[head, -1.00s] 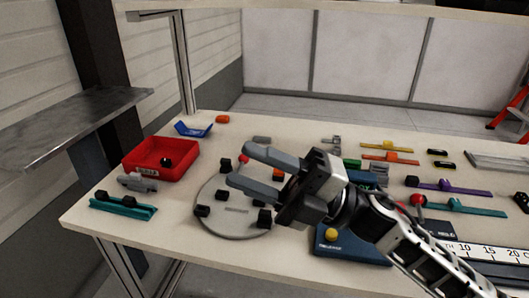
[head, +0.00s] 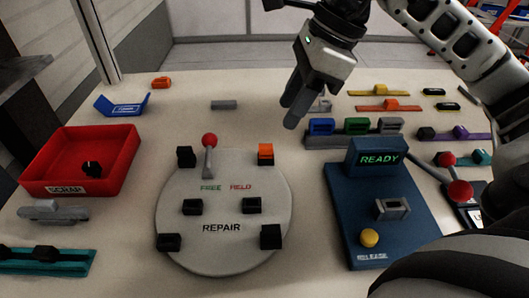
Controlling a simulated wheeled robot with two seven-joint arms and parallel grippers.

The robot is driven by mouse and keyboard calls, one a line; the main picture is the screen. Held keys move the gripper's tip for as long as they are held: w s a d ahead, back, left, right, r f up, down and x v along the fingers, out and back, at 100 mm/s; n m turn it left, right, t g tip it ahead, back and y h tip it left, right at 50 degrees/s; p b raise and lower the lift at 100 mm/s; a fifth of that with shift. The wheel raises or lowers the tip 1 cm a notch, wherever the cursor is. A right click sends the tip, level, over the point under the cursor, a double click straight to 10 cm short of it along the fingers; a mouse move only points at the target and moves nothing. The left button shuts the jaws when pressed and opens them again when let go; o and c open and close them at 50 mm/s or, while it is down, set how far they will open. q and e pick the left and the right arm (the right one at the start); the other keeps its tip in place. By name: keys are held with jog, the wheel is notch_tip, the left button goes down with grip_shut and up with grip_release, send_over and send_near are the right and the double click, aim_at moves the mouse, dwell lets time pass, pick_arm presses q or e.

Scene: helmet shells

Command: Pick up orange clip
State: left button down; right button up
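Several orange pieces show in the head view. An orange clip (head: 390,104) sits on an orange strip at the back right. Another orange piece (head: 265,152) stands at the upper right of the round repair plate (head: 222,258). A loose orange block (head: 161,82) lies at the back left. Which one the task means cannot be told. My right gripper (head: 290,111) hangs above the table between the repair plate and the strips, fingers pointing down. Its two fingers look apart, with nothing visible between them. It touches none of the orange pieces. My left gripper is out of view.
A red scrap bin (head: 125,160) holds a black piece at left. A blue holder (head: 122,104) is behind it. A blue READY station (head: 345,200) stands right of the repair plate. A rack (head: 330,142) of coloured clips sits behind the station. My arm covers the right side.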

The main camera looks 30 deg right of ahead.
aim_at(266, 146)
jog(key=x, duration=0.7)
jog(key=shift+w+a+f+b, duration=0.1)
jog(key=shift+a+b, duration=0.05)
jog(key=shift+b, duration=0.2)
jog(key=shift+w+a+f, duration=0.15)
jog(key=shift+a+f, duration=0.05)
jog(key=shift+f, duration=0.3)
jog(key=c, duration=0.8)
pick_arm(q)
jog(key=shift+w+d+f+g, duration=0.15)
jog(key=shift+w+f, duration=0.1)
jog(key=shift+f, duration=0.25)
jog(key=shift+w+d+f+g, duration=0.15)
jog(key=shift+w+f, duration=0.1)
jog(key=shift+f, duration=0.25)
pick_arm(e)
grip_shut()
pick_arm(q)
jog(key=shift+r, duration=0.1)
